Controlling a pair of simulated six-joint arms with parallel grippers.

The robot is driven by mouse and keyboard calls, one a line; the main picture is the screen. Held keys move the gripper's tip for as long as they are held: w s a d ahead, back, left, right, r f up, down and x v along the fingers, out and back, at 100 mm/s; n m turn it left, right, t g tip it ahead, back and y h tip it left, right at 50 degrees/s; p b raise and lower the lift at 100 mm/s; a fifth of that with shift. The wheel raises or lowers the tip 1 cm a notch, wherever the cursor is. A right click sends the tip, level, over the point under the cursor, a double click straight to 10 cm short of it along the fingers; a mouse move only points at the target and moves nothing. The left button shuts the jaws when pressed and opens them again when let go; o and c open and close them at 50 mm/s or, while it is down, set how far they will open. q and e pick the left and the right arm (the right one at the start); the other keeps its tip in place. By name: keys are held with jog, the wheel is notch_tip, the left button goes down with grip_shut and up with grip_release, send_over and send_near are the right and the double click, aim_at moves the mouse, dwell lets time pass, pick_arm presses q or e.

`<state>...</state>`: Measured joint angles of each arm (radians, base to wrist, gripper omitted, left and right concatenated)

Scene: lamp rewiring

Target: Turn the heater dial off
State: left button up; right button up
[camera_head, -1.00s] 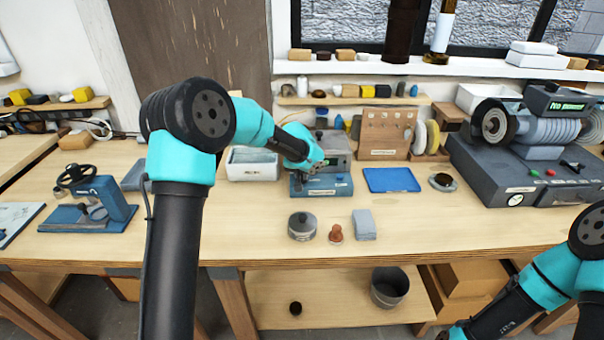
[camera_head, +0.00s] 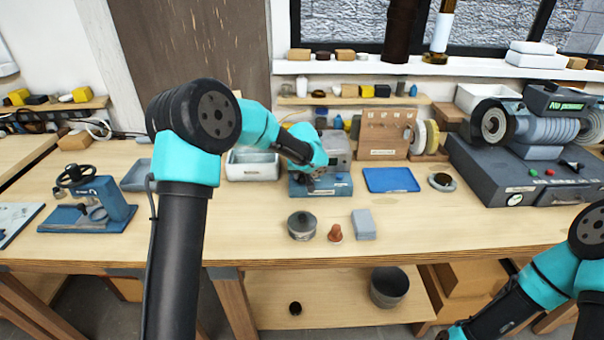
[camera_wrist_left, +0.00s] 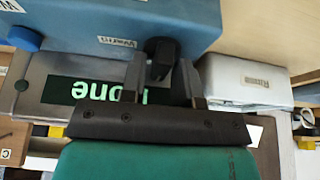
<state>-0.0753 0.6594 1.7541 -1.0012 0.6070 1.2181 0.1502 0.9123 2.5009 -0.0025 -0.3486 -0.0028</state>
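The heater is a blue box with a pale label (camera_head: 338,188) on the bench, in front of a grey housing in the head view. Its front also fills the top of the left wrist view (camera_wrist_left: 110,20). The black heater dial (camera_wrist_left: 160,50) sticks out of that blue face. My left gripper (camera_wrist_left: 161,72) is at the dial, with one finger on each side of it. I cannot tell whether the fingers touch it. In the head view my left wrist hides the dial. My right gripper is out of view; only its arm shows at lower right.
A large grey machine (camera_head: 495,170) stands at right.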

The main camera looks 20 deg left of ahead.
pick_arm(q)
jog(key=shift+o, duration=1)
jog(key=shift+r, duration=0.1)
jog(key=v, duration=1.7)
jog(key=shift+s, duration=0.2)
